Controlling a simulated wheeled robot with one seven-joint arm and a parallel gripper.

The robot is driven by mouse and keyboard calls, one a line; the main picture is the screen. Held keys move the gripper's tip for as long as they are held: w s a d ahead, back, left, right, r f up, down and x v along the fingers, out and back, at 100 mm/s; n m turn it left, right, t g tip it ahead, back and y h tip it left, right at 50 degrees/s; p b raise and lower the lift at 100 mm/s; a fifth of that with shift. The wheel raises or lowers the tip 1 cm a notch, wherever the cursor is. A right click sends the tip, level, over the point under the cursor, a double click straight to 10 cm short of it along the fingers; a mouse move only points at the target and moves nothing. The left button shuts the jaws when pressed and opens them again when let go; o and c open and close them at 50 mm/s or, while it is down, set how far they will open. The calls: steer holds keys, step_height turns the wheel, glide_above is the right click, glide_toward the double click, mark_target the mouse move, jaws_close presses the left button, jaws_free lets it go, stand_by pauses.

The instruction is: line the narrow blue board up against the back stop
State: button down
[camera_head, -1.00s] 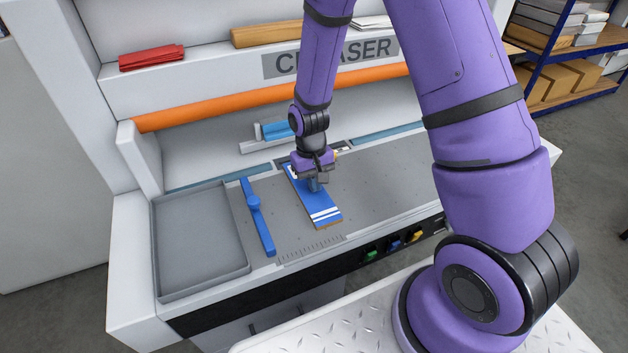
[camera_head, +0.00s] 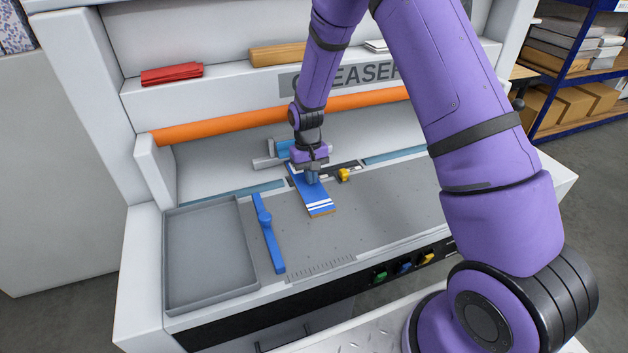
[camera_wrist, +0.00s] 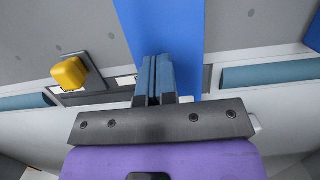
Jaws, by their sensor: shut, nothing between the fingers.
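The narrow blue board (camera_head: 319,202), with white stripes across its near end, lies lengthwise front to back on the grey worktable. My gripper (camera_head: 312,181) is over the board's rear half, pointing down, with its fingers shut and nothing between them. In the wrist view the shut fingertips (camera_wrist: 155,60) overlap the blue board (camera_wrist: 185,20); I cannot tell whether they press on it. A dark strip with a white label (camera_wrist: 122,84) at the table's back looks like the back stop. The board's far end is hidden by my gripper, so contact there cannot be told.
A yellow knob (camera_head: 344,174) stands right of the board at the back. A blue guide bar (camera_head: 268,237) lies to the left, beside a grey tray (camera_head: 170,262). An orange roller (camera_head: 225,124) spans above the back.

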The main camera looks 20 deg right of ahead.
steer(key=shift+w+d+f, duration=0.1)
steer(key=shift+w+f, duration=0.05)
steer(key=shift+w, duration=0.1)
steer(key=shift+w+r, duration=0.25)
steer(key=shift+r, duration=0.35)
step_height(320, 180, up, 10)
steer(key=w, duration=0.2)
step_height(320, 180, up, 11)
steer(key=t, duration=0.2)
glide_above(320, 186)
steer(key=s+d+r+t, duration=0.3)
steer(key=s+r, duration=1.1)
steer(key=s, duration=0.3)
steer(key=s+d+r+t, duration=0.1)
steer(key=s+t, duration=0.1)
steer(key=s, duration=1)
steer(key=shift+s+d+r, duration=0.15)
steer(key=shift+d+r, duration=0.1)
steer(key=shift+r, duration=0.1)
